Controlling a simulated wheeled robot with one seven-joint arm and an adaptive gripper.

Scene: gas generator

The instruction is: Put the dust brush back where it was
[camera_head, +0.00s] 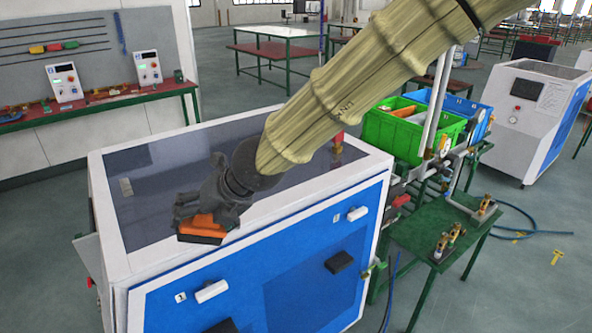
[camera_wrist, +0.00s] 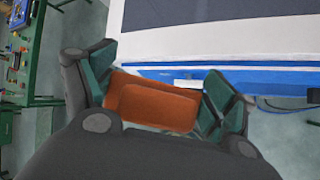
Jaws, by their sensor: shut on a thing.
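The dust brush (camera_head: 203,227) has an orange top and a dark lower part. It also shows in the wrist view as an orange block (camera_wrist: 153,104) between the two fingers. My gripper (camera_head: 200,212) is shut on it, and its greenish finger pads (camera_wrist: 160,100) press on both ends of the orange part. In the head view the brush is at the near left part of the blue and white cabinet (camera_head: 240,270), around its front top edge. I cannot tell whether it touches the cabinet. The brush's underside is hidden in the wrist view.
The cabinet's dark glass top (camera_head: 150,170) bears a small pale block (camera_head: 126,187). A green crate (camera_head: 400,135) and a blue crate (camera_head: 465,110) stand on a pipe-fitted bench at right. A small green table (camera_head: 440,235) holds brass fittings.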

